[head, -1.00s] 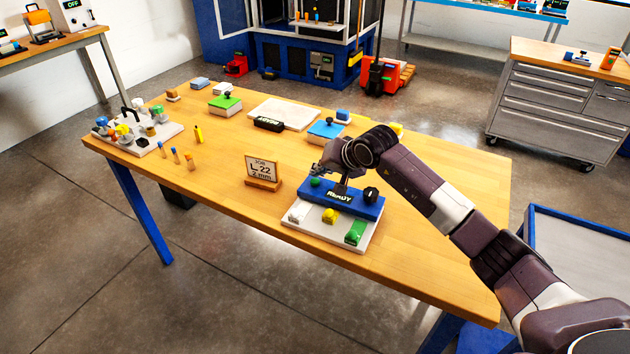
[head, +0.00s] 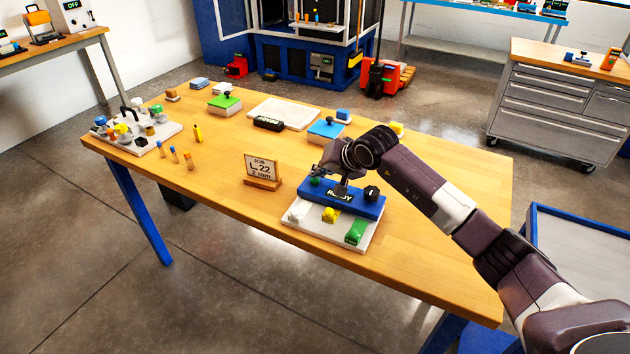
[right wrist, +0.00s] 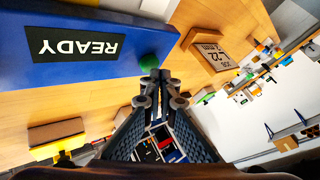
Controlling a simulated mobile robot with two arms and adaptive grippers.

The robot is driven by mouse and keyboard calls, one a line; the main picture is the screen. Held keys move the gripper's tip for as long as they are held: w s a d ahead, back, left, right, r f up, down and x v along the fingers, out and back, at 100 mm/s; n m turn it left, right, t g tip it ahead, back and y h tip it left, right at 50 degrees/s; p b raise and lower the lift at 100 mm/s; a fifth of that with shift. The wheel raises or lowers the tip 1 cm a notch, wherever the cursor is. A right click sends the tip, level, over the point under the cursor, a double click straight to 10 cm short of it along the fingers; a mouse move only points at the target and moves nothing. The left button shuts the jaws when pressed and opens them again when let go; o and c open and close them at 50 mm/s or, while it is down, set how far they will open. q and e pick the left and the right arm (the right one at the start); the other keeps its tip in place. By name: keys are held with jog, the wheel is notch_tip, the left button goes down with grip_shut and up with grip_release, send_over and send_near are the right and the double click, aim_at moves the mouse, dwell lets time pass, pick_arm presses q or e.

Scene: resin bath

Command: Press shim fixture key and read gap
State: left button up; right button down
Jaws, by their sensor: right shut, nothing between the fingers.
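The shim fixture is a blue block (head: 372,207) on a white base, with a dark READY display (head: 345,196), a green round key (head: 315,182) on its left and a black knob (head: 371,193) on its right. My right gripper (head: 341,189) is shut and empty, low over the block, and hides the middle of the display. In the right wrist view the shut fingertips (right wrist: 155,78) line up just below the green key (right wrist: 149,62); I cannot tell whether they touch it. The display (right wrist: 76,47) appears upside down there. My left gripper is not in view.
A job sign (head: 262,169) reading "L 22, 2 mm" stands left of the fixture. Yellow (head: 330,215) and green (head: 356,232) pieces sit on the white base's front. Several small pegs and a white tray (head: 168,133) are at the left. The table's front right is clear.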

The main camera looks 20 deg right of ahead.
aim_at(317, 181)
jog(key=shift+f+b, duration=0.6)
jog(key=shift+b, duration=0.05)
dwell(0.6)
jog(key=shift+r, duration=0.1)
jog(key=shift+r+p, duration=0.3)
jog(key=shift+r, duration=0.55)
jog(key=shift+r, duration=0.1)
jog(key=shift+r+p, duration=1.05)
jog(key=shift+r, duration=1.4)
jog(key=shift+f, duration=0.1)
